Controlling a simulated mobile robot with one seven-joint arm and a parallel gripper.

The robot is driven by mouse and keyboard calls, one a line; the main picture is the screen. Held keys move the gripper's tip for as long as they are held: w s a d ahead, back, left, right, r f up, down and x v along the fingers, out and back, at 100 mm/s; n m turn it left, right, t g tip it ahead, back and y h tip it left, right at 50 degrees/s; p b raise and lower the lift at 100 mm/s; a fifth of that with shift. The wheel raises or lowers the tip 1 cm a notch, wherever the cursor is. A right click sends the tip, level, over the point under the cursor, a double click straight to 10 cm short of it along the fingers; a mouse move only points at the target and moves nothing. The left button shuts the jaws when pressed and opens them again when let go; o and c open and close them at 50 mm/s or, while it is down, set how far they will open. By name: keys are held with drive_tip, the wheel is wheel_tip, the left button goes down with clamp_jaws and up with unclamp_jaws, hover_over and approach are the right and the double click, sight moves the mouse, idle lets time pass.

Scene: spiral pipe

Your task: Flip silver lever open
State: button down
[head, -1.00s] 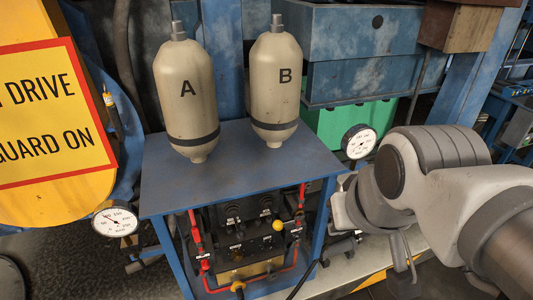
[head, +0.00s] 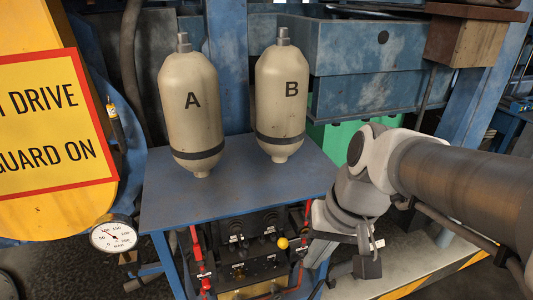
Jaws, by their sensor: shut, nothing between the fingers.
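No silver lever can be clearly made out. A dark control panel (head: 255,250) sits under the blue table, with small knobs and switches too small to tell apart. A yellow ball knob (head: 283,243) stands at its upper right. My gripper (head: 369,267) is low in the head view, right of the panel and apart from it. It is shut and empty, its fingers partly hidden by my wrist.
Two beige tanks, A (head: 193,110) and B (head: 282,100), stand on the blue table (head: 235,190). Red pipes (head: 195,255) flank the panel. A pressure gauge (head: 114,233) is at lower left. A yellow sign (head: 50,120) is at far left.

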sight(297, 239)
drive_tip(key=w+a+f+m+y+b, duration=0.25)
drive_tip(key=w+f+y, duration=0.25)
drive_tip(key=f, duration=0.3)
drive_tip(key=w+a+f+m+y+b, duration=0.2)
drive_tip(key=w+f+m+y+b, duration=0.3)
drive_tip(key=f, duration=0.3)
drive_tip(key=w+a+f+m+y+b, duration=0.2)
drive_tip(key=w+f+m+y, duration=0.1)
drive_tip(key=w+f+y, duration=0.4)
drive_tip(key=w+d+f+m+t+h+b, duration=0.1)
drive_tip(key=d+f+m+t+h, duration=0.3)
drive_tip(key=f, duration=0.5)
drive_tip(key=w+d+f+m+t+h+b, duration=0.1)
drive_tip(key=w+d+f+m+t+h, duration=0.2)
drive_tip(key=f+m+t, duration=0.5)
drive_tip(key=w+d+f+m+t+h+b, duration=0.1)
drive_tip(key=w+d+f+m+t+h, duration=0.1)
drive_tip(key=d+f+m+t+h, duration=0.3)
wheel_tip(297, 239, down, 5)
drive_tip(key=m+t+h, duration=0.1)
drive_tip(key=m+h, duration=0.1)
drive_tip(key=m, duration=0.2)
drive_tip(key=shift+w+d+r, duration=0.15)
drive_tip(key=shift+d, duration=0.15)
drive_tip(key=shift+w+m, duration=0.1)
drive_tip(key=shift+m, duration=0.15)
